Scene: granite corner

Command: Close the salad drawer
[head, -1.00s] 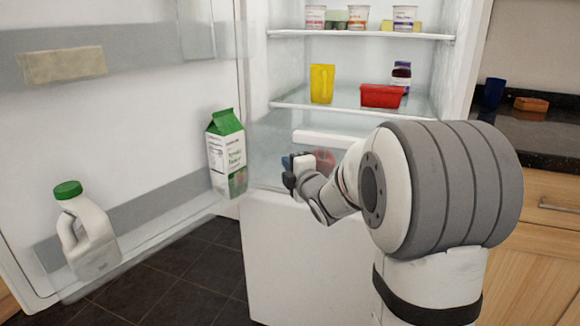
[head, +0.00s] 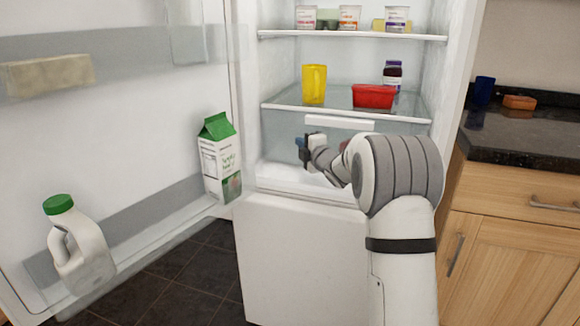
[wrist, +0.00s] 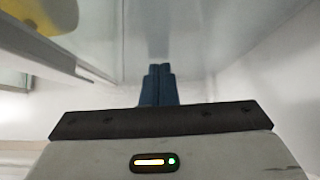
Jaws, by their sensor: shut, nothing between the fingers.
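The salad drawer (head: 275,142) is a clear, pale bin low in the fridge, with a white handle strip (head: 340,123) along its top front. The handle lies close under the lower shelf's front edge, and bare fridge floor shows in front of the drawer. My gripper (head: 302,149) is at the drawer's front, below and left of the handle. Its blue fingers (wrist: 158,84) are together and empty in the wrist view, pointing at a pale, see-through surface. I cannot tell whether the tips touch it. My arm hides the drawer's right part.
The fridge door stands open at left, holding a milk jug (head: 78,245) and a green-topped carton (head: 218,158). A yellow cup (head: 314,84), red tub (head: 373,96) and dark jar (head: 392,74) stand on the shelf above. A dark counter (head: 520,135) is at right.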

